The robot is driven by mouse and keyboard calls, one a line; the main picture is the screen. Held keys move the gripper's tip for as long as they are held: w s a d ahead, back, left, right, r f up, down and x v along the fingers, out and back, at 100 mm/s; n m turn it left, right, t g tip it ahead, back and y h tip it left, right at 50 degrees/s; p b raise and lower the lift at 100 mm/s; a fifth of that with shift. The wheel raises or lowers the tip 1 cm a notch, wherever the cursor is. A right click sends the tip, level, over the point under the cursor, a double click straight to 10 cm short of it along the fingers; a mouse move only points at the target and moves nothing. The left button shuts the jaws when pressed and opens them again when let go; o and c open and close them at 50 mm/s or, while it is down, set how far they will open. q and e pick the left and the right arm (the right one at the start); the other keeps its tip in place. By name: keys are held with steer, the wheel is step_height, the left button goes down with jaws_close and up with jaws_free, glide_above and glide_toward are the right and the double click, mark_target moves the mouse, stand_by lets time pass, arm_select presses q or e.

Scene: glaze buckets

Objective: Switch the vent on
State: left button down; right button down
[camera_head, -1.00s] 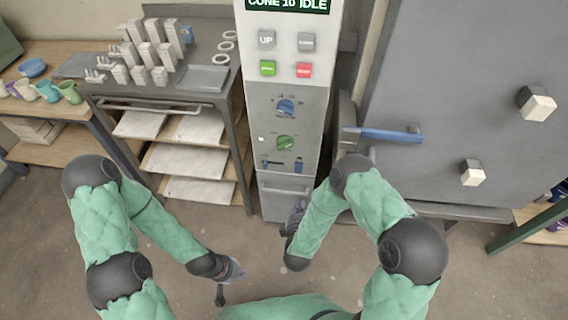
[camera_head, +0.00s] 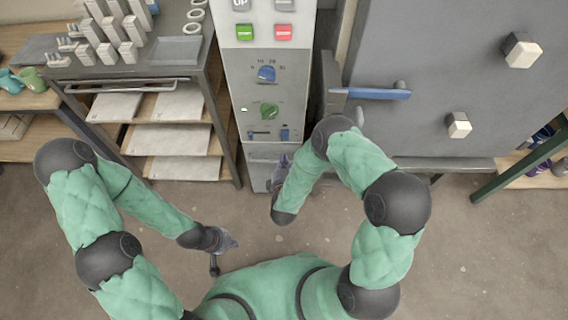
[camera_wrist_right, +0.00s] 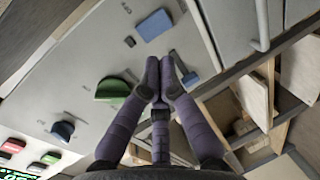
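The grey kiln control panel (camera_head: 262,95) stands in the middle of the head view. Low on it are a blue switch (camera_head: 285,133) at right and a slider with a blue handle (camera_head: 251,135) at left. I cannot read which is the vent. My right gripper (camera_wrist_right: 160,64) has its fingertips together, empty, in front of the panel; it also shows below the controls in the head view (camera_head: 282,162). My left gripper (camera_head: 230,243) hangs low, away from the panel; its fingers are unclear.
Above sit a green knob (camera_head: 269,111), a blue knob (camera_head: 267,73), and green (camera_head: 245,33) and red (camera_head: 284,33) buttons. The kiln door with a blue handle (camera_head: 372,93) stands at right. A shelved cart (camera_head: 130,72) stands at left. Open floor lies in front.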

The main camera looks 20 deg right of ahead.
mark_target(285, 137)
steer(key=b+x, duration=0.4)
steer(key=x, duration=0.6)
steer(key=shift+f, duration=0.1)
